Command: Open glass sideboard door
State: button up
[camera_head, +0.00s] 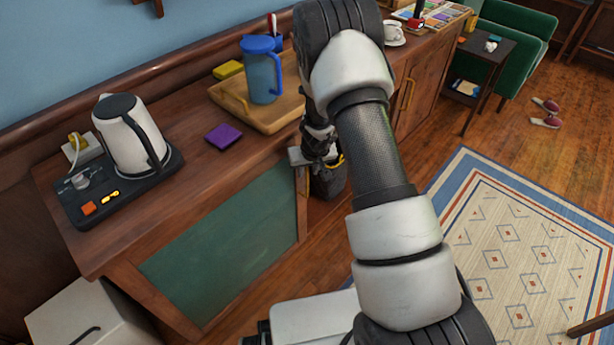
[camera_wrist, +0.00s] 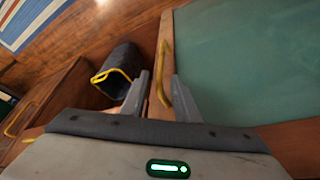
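The sideboard's glass door (camera_head: 225,240) is a dull green panel in a wood frame, low on the sideboard front in the head view. It looks shut, and its green panel also fills the right of the wrist view (camera_wrist: 245,60). A curved gold handle (camera_wrist: 165,62) stands at the left edge of the door frame in the wrist view. My gripper (camera_wrist: 160,88) is open, with one finger on each side of the handle's lower part. Whether either finger touches the handle is unclear. In the head view my gripper (camera_head: 306,157) is at the door's right edge, partly hidden by my arm.
A dark bin (camera_wrist: 120,72) with a yellow rim stands close to my left finger in the wrist view. The sideboard top (camera_head: 185,195) holds a kettle (camera_head: 130,135), a purple pad (camera_head: 223,136) and a wooden tray (camera_head: 240,105) with a blue pitcher (camera_head: 263,75). A rug (camera_head: 510,250) lies right.

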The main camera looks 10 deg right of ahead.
aim_at(307, 172)
jog(key=shift+x, duration=1.7)
grip_shut()
